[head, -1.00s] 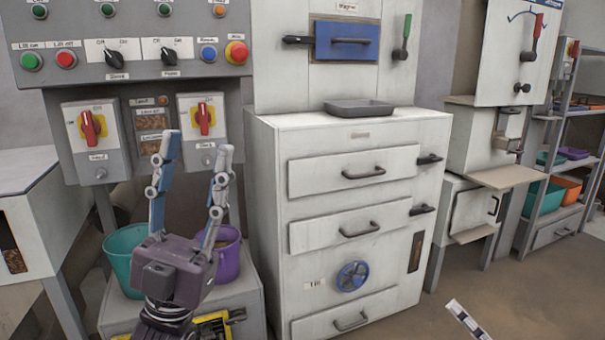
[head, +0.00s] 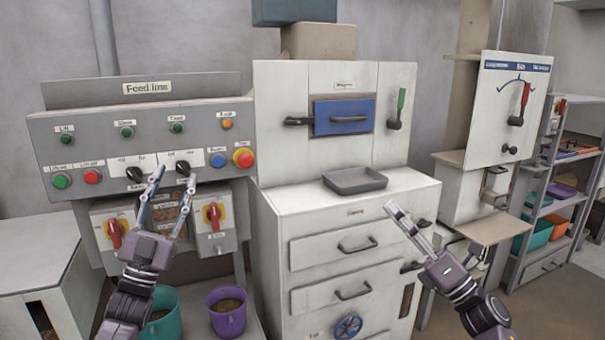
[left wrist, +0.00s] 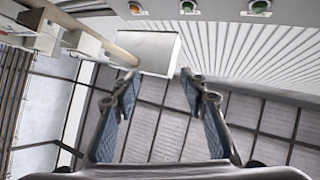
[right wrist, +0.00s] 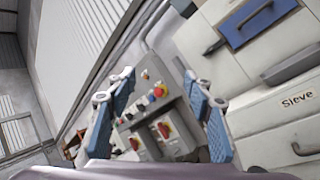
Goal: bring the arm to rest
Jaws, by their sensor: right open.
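My left gripper (head: 174,178) points up in front of the lower part of the feed line panel (head: 95,150), its fingertips overlapping the panel just below the black selector knobs in the head view. Its fingers are apart with nothing between them, as the left wrist view (left wrist: 159,76) shows. I cannot tell its exact gap to the panel. My right gripper (head: 407,212) is in front of the right side of the white drawer cabinet (head: 270,240). In the right wrist view (right wrist: 157,82) its fingers are spread and empty, with the panel visible between them.
A grey tray (head: 355,181) sits on the cabinet top, below a blue-fronted drawer (head: 342,116). A teal bucket (head: 163,318) and a purple bucket (head: 227,312) stand low under the panel. A dial box (head: 507,105) and shelves stand to the right. Open floor (head: 555,290) shows at lower right.

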